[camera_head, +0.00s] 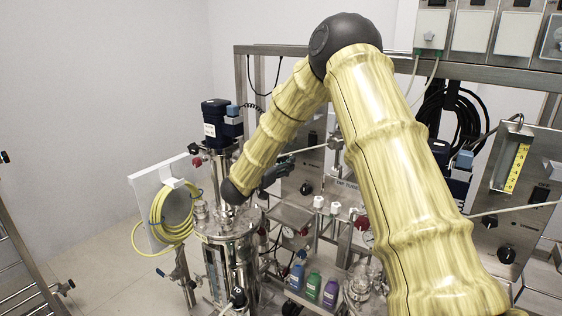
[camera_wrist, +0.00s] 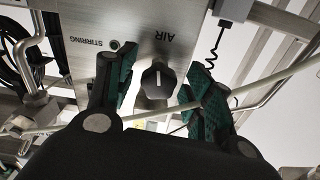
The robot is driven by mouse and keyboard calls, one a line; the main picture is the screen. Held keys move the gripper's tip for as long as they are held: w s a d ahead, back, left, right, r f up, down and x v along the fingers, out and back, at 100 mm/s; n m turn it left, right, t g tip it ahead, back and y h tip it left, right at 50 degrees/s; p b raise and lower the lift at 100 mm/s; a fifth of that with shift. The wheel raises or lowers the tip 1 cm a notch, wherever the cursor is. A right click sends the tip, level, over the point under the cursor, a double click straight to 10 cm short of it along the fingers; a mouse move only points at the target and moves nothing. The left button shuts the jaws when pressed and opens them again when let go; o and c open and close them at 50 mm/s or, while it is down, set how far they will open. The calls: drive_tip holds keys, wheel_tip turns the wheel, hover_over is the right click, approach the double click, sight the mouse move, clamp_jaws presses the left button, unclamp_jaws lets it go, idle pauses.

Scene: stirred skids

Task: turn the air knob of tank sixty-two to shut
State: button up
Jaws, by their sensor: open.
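The air knob (camera_wrist: 158,82) is a black knob with a pale pointer line, on a grey metal panel (camera_wrist: 82,22) in the wrist view. The words AIR and STIRRING on the panel appear upside down. My gripper (camera_wrist: 160,66) is open, with one green-padded finger on each side of the knob; I see no clear contact. In the head view my gripper (camera_head: 272,176) is small and dark, left of a grey panel (camera_head: 292,186) with a black knob (camera_head: 306,188). No tank number sixty-two is readable.
A pale tube (camera_wrist: 283,76) crosses the wrist view at the fingers. In the head view a steel tank (camera_head: 232,226) with a blue motor (camera_head: 218,122) stands left of my gripper. A yellow hose coil (camera_head: 172,210) hangs beside it. Coloured bottles (camera_head: 313,286) stand low on the skid.

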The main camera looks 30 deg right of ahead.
drive_tip(key=c, duration=1)
drive_tip(key=shift+f+b, duration=0.15)
drive_tip(key=shift+b, duration=0.25)
drive_tip(key=shift+f+m+b, duration=0.1)
drive_tip(key=shift+m+b, duration=0.7)
drive_tip(key=shift+b, duration=0.1)
drive_tip(key=shift+r+m+b, duration=0.2)
drive_tip(key=shift+m+b, duration=0.5)
drive_tip(key=shift+b, duration=0.05)
